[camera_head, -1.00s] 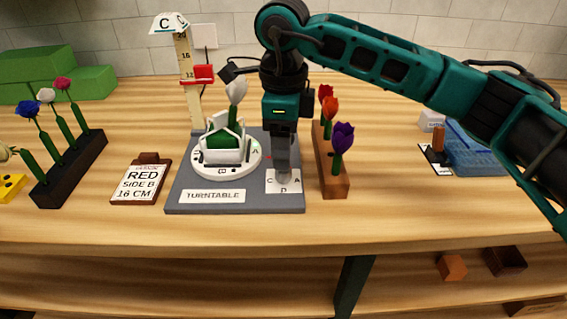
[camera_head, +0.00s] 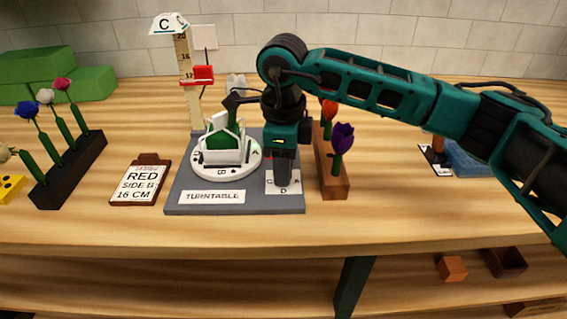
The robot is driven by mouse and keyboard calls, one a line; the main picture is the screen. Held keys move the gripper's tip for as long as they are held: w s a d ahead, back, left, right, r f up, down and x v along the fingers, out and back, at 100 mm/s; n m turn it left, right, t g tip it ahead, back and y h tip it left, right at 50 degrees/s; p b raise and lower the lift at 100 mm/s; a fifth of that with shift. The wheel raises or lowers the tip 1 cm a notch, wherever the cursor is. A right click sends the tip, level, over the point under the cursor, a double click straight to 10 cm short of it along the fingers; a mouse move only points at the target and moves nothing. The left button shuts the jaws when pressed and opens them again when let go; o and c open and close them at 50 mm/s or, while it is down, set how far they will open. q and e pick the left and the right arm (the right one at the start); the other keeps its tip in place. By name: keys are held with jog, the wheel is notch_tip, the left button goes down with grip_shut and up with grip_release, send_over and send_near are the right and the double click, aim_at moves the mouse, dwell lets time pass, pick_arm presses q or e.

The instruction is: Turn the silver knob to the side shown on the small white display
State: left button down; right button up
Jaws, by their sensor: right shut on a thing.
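The silver knob is hidden under my right gripper (camera_head: 283,184), which is shut on it and points straight down. Around it lies a small white plate (camera_head: 283,189) with letters; a D shows at its front edge, and the rest is partly covered. The small white display seems to be the white cap (camera_head: 166,25) on top of the ruler post; it reads C. The knob's pointing direction cannot be seen. My left gripper is out of view.
A grey base (camera_head: 255,201) carries the round white turntable (camera_head: 235,170) with a green-and-white holder, left of my gripper. A brown block (camera_head: 335,185) with flowers stands close on the right. An order card (camera_head: 139,182) and a black flower rack (camera_head: 72,172) are left.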

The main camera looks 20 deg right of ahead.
jog(key=c, duration=0.4)
jog(key=shift+c, duration=0.2)
jog(key=shift+n, duration=0.3)
